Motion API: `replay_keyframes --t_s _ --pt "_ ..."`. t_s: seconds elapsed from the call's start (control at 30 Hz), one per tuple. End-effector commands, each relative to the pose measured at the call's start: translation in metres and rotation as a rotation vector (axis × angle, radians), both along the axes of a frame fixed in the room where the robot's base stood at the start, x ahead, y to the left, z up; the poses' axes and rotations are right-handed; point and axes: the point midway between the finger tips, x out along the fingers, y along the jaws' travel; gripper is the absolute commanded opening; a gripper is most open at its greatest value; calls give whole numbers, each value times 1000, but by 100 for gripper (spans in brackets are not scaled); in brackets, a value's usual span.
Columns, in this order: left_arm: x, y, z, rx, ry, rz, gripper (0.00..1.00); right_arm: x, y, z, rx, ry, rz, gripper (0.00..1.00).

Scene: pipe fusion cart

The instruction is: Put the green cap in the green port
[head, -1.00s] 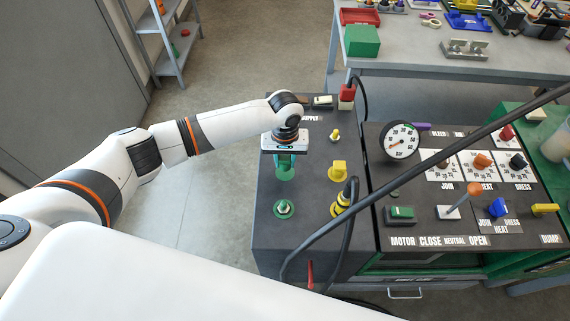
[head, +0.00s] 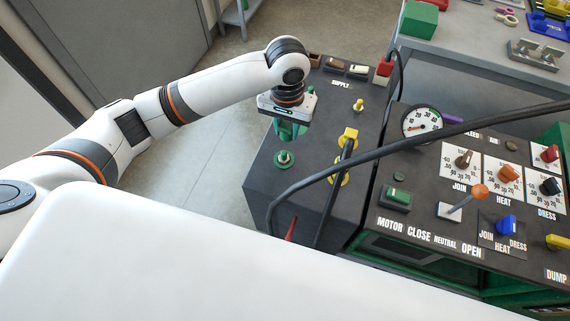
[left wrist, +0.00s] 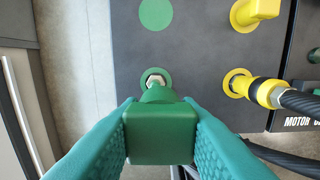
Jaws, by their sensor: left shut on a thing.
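The green cap (left wrist: 160,135) is between the teal fingers of my left gripper (left wrist: 160,150), which is shut on it. The green port (left wrist: 155,77), a green ring with a metal fitting, lies just beyond the cap in the left wrist view; the cap's narrow end overlaps its lower edge there, and I cannot tell if they touch. In the head view the port (head: 284,160) shows on the dark panel, below my left gripper (head: 290,132), which hangs pointing down. The fingers largely hide the cap in that view. My right gripper is not in view.
A yellow knob (head: 348,136) and a yellow fitting with a black hose (left wrist: 262,92) stand to the right. A thick black cable (head: 400,146) crosses the cart. Bare panel lies left of the port.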

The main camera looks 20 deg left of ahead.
Motion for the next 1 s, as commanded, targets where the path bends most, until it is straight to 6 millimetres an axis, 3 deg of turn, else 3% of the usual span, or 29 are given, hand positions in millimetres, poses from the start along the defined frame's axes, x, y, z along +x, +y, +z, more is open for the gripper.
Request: replay_keyframes --t_s 0.23,0.4,0.7,1.0 --pt "-3 1 -41 4 4 -9 9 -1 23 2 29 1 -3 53" --pt "-2 1 -60 2 1 -10 9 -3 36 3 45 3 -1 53" --pt "-2 1 -96 2 1 -10 9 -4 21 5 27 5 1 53" --pt "-2 1 -99 1 0 -11 9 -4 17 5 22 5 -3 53"
